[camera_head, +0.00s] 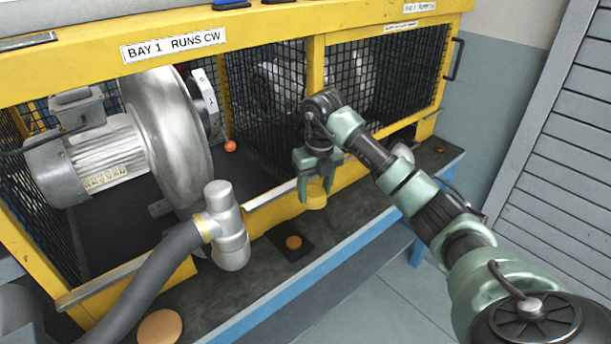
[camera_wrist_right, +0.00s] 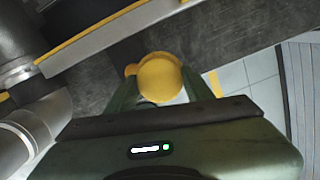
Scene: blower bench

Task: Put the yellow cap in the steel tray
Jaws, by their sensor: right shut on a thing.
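The yellow cap (camera_head: 316,196) is between the fingertips of my right gripper (camera_head: 317,178), in front of the yellow frame of the caged bench. The gripper points down and is shut on the cap. In the right wrist view the round top of the cap (camera_wrist_right: 160,78) shows between the green fingers, over the dark bench edge. I cannot tell whether the cap clears the bench surface. I can make out no steel tray in either view. My left gripper is not in view.
A blower (camera_head: 165,130) with a grey hose (camera_head: 150,280) and metal nozzle (camera_head: 228,225) stands at the left. An orange disc (camera_head: 293,242) on a dark pad and a tan disc (camera_head: 160,327) lie on the dark ledge. A small orange ball (camera_head: 230,146) sits inside the bay.

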